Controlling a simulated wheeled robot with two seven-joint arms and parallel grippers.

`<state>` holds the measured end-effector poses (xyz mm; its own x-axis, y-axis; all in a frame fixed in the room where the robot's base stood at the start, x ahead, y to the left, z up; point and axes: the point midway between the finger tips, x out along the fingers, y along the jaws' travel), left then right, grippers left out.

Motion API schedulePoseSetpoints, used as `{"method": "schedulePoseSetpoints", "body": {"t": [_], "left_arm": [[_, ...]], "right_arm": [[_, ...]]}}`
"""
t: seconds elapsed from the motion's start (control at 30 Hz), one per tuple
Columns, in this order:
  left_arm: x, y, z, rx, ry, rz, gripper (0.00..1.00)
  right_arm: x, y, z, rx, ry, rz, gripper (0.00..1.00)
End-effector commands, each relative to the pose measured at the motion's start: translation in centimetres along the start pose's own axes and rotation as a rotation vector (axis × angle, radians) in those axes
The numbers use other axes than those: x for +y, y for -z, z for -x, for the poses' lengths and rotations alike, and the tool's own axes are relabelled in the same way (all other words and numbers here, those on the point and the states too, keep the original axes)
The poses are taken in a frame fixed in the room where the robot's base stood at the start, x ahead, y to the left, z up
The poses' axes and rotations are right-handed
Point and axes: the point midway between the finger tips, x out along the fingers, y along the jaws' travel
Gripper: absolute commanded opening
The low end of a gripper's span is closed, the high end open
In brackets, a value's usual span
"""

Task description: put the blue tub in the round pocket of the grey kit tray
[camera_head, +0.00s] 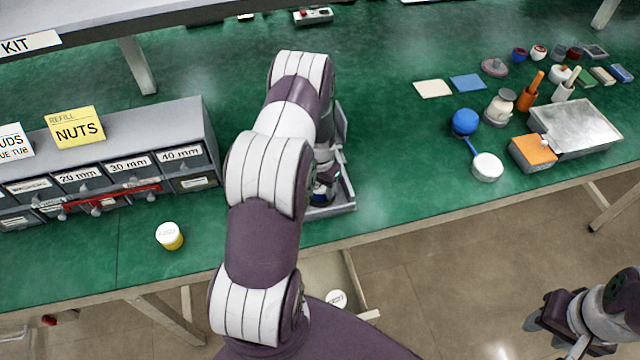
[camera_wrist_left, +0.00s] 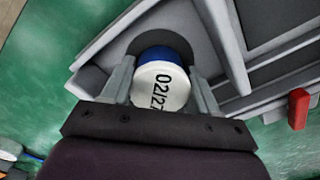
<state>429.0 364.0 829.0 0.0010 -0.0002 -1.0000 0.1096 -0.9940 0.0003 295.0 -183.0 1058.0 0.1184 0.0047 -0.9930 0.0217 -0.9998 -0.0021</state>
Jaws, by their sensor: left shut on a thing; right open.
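The blue tub (camera_wrist_left: 160,82) has a white lid marked 02/27. My left gripper (camera_wrist_left: 163,90) is shut on it, one finger on each side, in the left wrist view. The tub is at the dark round pocket (camera_wrist_left: 205,32) of the grey kit tray (camera_wrist_left: 110,40); how deep it sits I cannot tell. In the head view my left arm hides most of the tray (camera_head: 346,190) and most of my left gripper. My right gripper (camera_head: 545,325) is open and empty at the lower right, off the bench.
A grey drawer unit (camera_head: 190,125) stands left of my left arm. A yellow tub with a white lid (camera_head: 170,236) stands in front of it. Several small items stand at the right, with clear green bench (camera_head: 400,150) between.

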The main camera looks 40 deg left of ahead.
Motion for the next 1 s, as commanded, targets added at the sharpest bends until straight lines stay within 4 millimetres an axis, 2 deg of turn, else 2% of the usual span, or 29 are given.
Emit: {"method": "schedulePoseSetpoints", "body": {"t": [0.33, 0.37, 0.4, 0.43, 0.8, 0.87, 1.0], "left_arm": [[0.0, 0.0, -0.6, 0.001, 0.000, 0.000, 0.26], [0.0, 0.0, -0.6, 0.001, 0.000, 0.000, 0.62], [0.0, 0.0, -0.4, 0.001, 0.000, 0.000, 0.75], [0.0, 0.0, -0.4, 0.000, 0.000, 0.000, 0.84], [0.0, 0.1, 0.2, 0.002, 0.001, 0.000, 0.84], [0.0, 0.1, 0.9, 0.004, 0.001, 0.000, 0.84], [0.0, 0.1, 3.8, 0.006, 0.002, 0.000, 0.84]], "right_arm": [[0.0, 0.0, -0.4, 0.000, 0.000, 0.000, 0.43], [0.0, 0.0, -0.3, 0.000, 0.000, 0.000, 0.43], [0.0, 0.0, -0.3, 0.000, 0.000, 0.000, 0.43], [0.0, 0.0, -0.2, 0.000, 0.000, 0.000, 0.43], [0.0, 0.0, 0.0, 0.000, 0.000, 0.000, 0.43], [0.0, 0.0, -0.3, 0.000, 0.000, 0.000, 0.43], [0.0, -0.1, -0.8, 0.000, 0.000, 0.000, 0.43]]}}
